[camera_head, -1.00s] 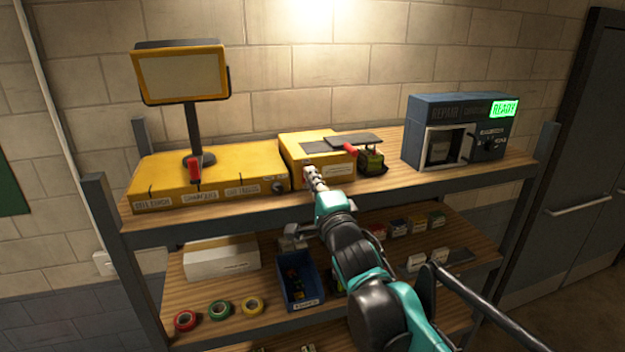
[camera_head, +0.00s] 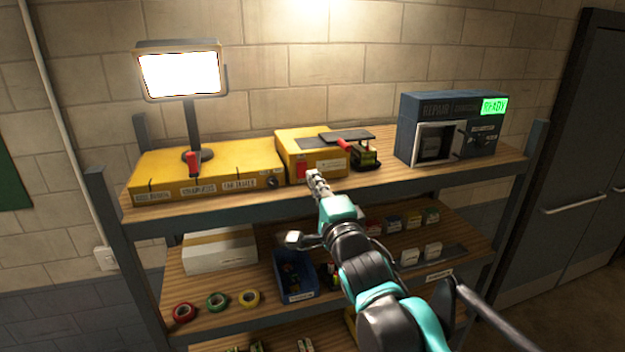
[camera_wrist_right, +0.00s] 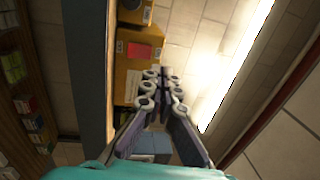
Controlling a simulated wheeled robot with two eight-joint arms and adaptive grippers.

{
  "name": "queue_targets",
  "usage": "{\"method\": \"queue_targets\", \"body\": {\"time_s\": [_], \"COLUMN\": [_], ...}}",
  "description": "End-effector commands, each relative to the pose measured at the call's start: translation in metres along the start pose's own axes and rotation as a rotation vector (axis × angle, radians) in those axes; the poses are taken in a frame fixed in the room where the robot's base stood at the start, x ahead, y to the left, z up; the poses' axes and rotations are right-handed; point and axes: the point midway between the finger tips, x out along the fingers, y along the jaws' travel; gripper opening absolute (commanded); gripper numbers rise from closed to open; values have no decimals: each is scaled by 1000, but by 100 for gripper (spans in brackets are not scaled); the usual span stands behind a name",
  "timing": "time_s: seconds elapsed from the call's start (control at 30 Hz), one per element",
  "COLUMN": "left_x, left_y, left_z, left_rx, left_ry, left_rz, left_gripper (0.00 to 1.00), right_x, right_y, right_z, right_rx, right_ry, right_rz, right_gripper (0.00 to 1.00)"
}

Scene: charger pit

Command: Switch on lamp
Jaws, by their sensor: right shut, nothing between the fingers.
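The lamp (camera_head: 182,74) stands on a dark post on the left of the top shelf. Its rectangular panel glows bright white. A red handle (camera_head: 193,163) shows at the foot of the post, in front of it. A yellow box (camera_head: 325,165) with a red square (camera_head: 301,170) on its front stands to the right; the red square also shows in the wrist view (camera_wrist_right: 138,50). My right gripper (camera_head: 316,182) is shut and empty, in front of the yellow box's lower front. Its fingertips (camera_wrist_right: 161,75) lie close together in the wrist view. My left gripper is out of view.
A long yellow unit (camera_head: 215,175) with a dark knob (camera_head: 272,182) fills the shelf's left. A blue-grey repair charger (camera_head: 405,130) with a green READY display (camera_head: 494,106) stands on the right. Tape rolls, a blue bin (camera_head: 294,278) and boxes occupy the lower shelf.

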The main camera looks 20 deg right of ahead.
Motion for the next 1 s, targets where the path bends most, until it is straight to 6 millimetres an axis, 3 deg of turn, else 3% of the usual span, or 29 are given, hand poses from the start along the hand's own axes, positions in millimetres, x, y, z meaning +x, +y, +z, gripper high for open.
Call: {"method": "queue_targets", "body": {"time_s": [0.2, 0.4, 1.0], "left_x": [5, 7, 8], "left_y": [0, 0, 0], "left_z": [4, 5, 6], "left_rx": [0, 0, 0], "left_ry": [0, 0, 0], "left_rz": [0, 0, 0], "left_gripper": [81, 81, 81], "right_x": [-35, -55, -61], "right_y": [-8, -15, -15], "right_z": [0, 0, 0], "right_rx": [0, 0, -3], "right_ry": [0, 0, 1], "right_rz": [0, 0, 2], "right_gripper": [0, 0, 0]}}
